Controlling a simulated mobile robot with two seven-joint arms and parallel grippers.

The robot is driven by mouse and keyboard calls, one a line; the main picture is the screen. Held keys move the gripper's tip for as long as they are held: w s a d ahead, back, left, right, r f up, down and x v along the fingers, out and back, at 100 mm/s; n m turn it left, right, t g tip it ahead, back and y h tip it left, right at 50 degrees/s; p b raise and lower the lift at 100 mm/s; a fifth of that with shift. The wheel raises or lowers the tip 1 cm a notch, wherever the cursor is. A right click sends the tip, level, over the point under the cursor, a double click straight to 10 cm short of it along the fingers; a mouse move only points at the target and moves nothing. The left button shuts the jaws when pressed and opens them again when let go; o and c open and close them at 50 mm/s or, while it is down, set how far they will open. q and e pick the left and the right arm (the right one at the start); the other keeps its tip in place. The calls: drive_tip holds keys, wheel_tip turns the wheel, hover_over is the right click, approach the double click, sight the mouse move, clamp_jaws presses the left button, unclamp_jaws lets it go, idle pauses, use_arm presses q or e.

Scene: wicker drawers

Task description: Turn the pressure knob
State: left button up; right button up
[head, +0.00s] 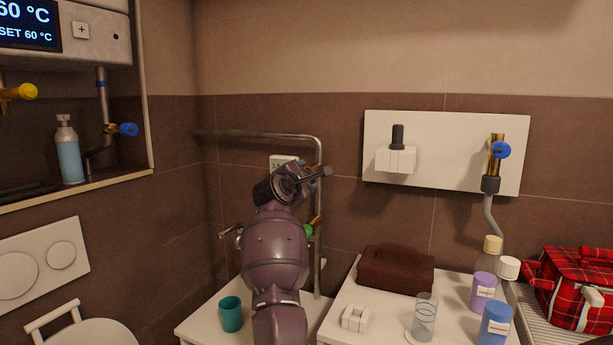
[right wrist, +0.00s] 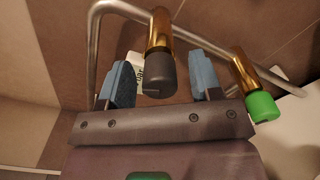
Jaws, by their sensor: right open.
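In the right wrist view a dark grey knob (right wrist: 160,75) on a brass fitting lies between the two blue fingers of my right gripper (right wrist: 163,82). The gripper is open, with visible space on both sides of the knob. I cannot tell whether either finger touches it. A green knob (right wrist: 262,107) on another brass fitting is outside the fingers to the right. In the head view my right gripper (head: 308,174) is at the bent metal pipe (head: 318,155), and my arm hides the grey knob. The green knob (head: 308,230) shows just right of my arm.
A teal cup (head: 231,314) stands left of my arm. A brown folded towel (head: 396,269), a glass (head: 425,316) and several bottles crowd the right counter.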

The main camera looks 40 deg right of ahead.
drive_tip(key=shift+w+d, duration=0.1)
drive_tip(key=shift+d, duration=0.2)
